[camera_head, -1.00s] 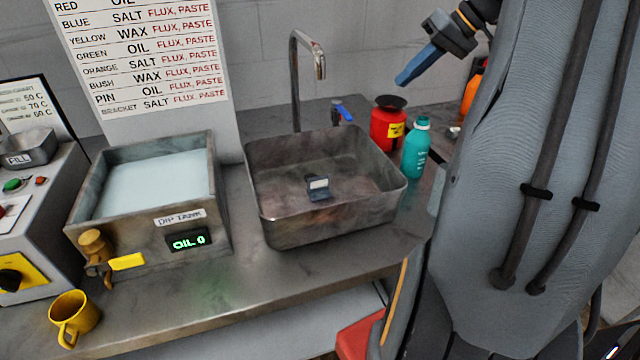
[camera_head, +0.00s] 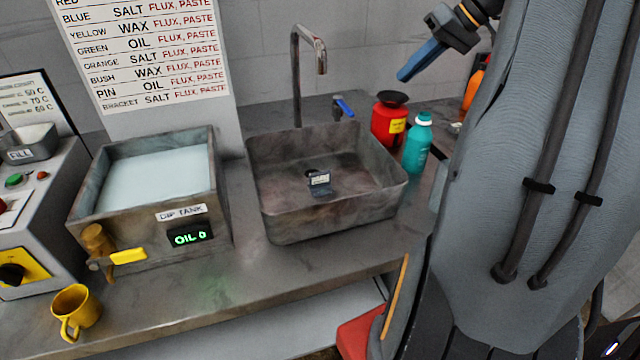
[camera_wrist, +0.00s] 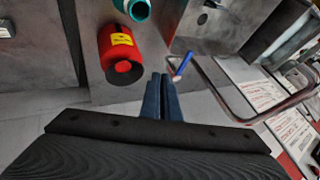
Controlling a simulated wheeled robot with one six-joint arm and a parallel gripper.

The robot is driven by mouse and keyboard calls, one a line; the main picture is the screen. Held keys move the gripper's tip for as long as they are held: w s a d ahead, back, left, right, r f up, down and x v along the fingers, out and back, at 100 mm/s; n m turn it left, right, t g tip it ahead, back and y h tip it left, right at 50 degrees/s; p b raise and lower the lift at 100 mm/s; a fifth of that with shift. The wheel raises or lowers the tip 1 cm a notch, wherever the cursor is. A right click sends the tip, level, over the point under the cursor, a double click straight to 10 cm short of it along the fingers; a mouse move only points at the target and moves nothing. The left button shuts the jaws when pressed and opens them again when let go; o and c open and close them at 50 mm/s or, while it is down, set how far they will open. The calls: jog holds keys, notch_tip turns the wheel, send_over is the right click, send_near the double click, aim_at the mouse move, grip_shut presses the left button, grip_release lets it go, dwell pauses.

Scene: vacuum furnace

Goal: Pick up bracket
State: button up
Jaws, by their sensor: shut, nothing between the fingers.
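The small dark bracket with a pale label (camera_head: 320,181) lies on the floor of the metal sink (camera_head: 328,222), close to the drain, in the head view. My gripper (camera_head: 403,77) is up at the right, above the red can and well away from the bracket. Its blue fingers point down and left. In the wrist view my gripper (camera_wrist: 161,79) has its two fingers together, with nothing between them. The sink (camera_wrist: 225,30) shows at the top right there; I cannot clearly make out the bracket in it.
The tap (camera_head: 296,85) rises behind the sink, with a blue-handled valve (camera_head: 343,106) beside it. A red can (camera_head: 388,122) and teal bottle (camera_head: 417,145) stand right of the sink. The dip tank (camera_head: 140,238) is to its left, and a yellow mug (camera_head: 75,312) stands in front.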

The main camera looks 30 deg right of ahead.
aim_at(322, 172)
jog(key=o, duration=0.3)
jog(key=shift+a+f, duration=0.15)
jog(key=shift+a, duration=0.1)
jog(key=shift+o, duration=1.2)
jog(key=a+f+n+p, duration=0.1)
jog(key=a+n, duration=0.1)
jog(key=a, duration=0.1)
jog(key=a+f+n+g+p, duration=0.1)
jog(key=a+f+n, duration=0.1)
jog(key=a, duration=0.1)
jog(key=a+f+n+g+p, duration=0.1)
jog(key=a+n, duration=0.1)
jog(key=a, duration=0.1)
jog(key=shift+s+f, duration=0.15)
jog(key=shift+s, duration=0.05)
jog(key=s+a+f+n+g+p, duration=0.1)
jog(key=a+f+n, duration=0.1)
jog(key=a+n, duration=0.1)
jog(key=s+a+f+n+g+h+p, duration=0.1)
jog(key=a+f+n+p, duration=0.1)
jog(key=a+n, duration=0.2)
jog(key=s+a+f+n+g+h+p, duration=0.1)
jog(key=s+a+f+n, duration=0.1)
jog(key=a+n, duration=0.2)
jog(key=shift+a+f+p, duration=0.2)
jog(key=shift+a, duration=0.35)
jog(key=shift+a+f+p, duration=0.2)
jog(key=shift+a, duration=0.3)
jog(key=shift+p+x, duration=1.5)
jog(key=shift+x, duration=2.05)
